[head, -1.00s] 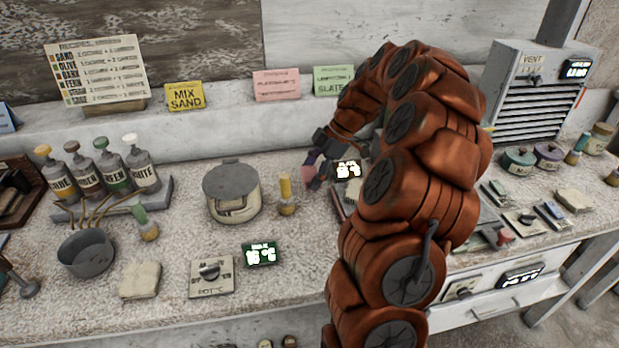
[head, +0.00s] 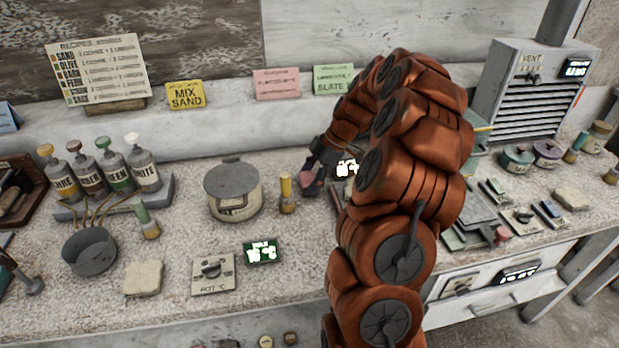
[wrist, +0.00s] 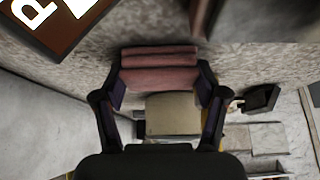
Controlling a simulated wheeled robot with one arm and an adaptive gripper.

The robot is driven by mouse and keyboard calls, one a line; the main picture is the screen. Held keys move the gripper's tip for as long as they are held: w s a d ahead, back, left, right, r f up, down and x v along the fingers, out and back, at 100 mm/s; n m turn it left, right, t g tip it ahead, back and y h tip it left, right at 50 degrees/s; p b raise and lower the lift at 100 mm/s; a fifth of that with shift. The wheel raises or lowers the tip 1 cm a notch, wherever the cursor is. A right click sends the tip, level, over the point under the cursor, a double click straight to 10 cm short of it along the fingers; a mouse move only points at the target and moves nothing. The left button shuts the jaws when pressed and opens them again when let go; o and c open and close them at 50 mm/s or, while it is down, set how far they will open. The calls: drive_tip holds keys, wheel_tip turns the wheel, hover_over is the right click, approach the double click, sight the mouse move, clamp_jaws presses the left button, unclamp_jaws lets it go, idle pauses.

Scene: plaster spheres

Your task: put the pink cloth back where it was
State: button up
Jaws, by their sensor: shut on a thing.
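The pink cloth (wrist: 160,72) is a folded, dusty-pink bundle, held across the fingertips of my gripper (wrist: 160,84) in the wrist view. My gripper is shut on it, with a finger at each end. In the head view, the cloth (head: 306,175) shows as a small pink patch at the tip of my gripper (head: 316,174), over the back part of the counter, right of the yellow-topped bottle (head: 286,191). My arm hides much of the area to the right. I cannot tell whether the cloth touches the counter.
A grey lidded pot (head: 233,190) stands left of the bottle. A lit display (head: 346,167) is close right of my gripper. A pale block (wrist: 172,113) shows between my fingers. A cream cloth-like pad (head: 143,278) lies at front left. The counter before the pot is partly bare.

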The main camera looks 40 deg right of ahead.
drive_tip(key=shift+f, duration=0.15)
drive_tip(key=o, duration=1)
drive_tip(key=shift+r, duration=0.25)
drive_tip(key=b+v, duration=0.2)
drive_tip(key=v, duration=0.9)
drive_tip(key=shift+s+d+r, duration=0.1)
drive_tip(key=shift+d+r, duration=0.05)
drive_tip(key=shift+r, duration=0.2)
